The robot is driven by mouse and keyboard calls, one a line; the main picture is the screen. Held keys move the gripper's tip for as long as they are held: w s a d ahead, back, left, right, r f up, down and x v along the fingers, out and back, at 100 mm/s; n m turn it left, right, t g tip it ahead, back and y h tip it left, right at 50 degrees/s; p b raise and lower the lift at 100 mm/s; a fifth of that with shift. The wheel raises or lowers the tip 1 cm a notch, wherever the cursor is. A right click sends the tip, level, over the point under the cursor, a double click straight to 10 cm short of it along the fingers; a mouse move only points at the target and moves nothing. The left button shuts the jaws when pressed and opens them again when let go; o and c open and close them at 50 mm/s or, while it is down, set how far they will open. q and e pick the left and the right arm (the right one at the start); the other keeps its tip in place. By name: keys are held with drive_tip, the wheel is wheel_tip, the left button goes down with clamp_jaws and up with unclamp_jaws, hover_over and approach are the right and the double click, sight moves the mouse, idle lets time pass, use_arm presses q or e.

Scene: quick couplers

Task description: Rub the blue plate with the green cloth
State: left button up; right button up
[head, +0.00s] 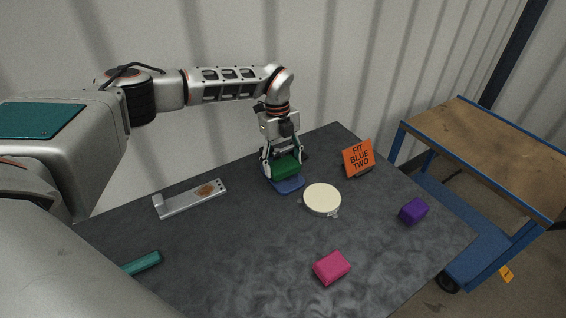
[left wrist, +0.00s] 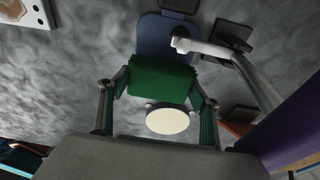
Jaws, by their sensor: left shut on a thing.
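My left gripper (head: 283,166) is shut on the green cloth (head: 286,166), a folded block-like pad held between its fingers. The cloth also shows in the left wrist view (left wrist: 160,80). The blue plate (head: 290,187) lies on the dark table just under the cloth, and the cloth covers part of it. In the left wrist view the plate (left wrist: 163,36) shows beyond the cloth. I cannot tell whether cloth and plate touch. My right gripper is not in view.
A cream disc (head: 322,198) stands right of the plate. An orange sign (head: 358,157) reads "FIT BLUE TWO". A metal bracket (head: 190,199) lies left. Pink (head: 332,267) and purple (head: 413,210) blocks and a teal bar (head: 142,263) are nearer. A cart (head: 490,145) stands right.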

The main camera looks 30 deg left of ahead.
sight(283, 163)
use_arm(q)
drive_tip(key=shift+f, duration=0.1)
idle(1.1)
idle(0.5)
drive_tip(key=shift+s+d, duration=0.2)
drive_tip(key=shift+d, duration=0.15)
drive_tip(key=shift+w+a+r, duration=0.2)
drive_tip(key=shift+a+r, duration=0.1)
drive_tip(key=shift+r+p, duration=0.1)
drive_tip(key=shift+p, duration=0.25)
wheel_tip(283, 163, up, 6)
drive_tip(key=p, duration=0.5)
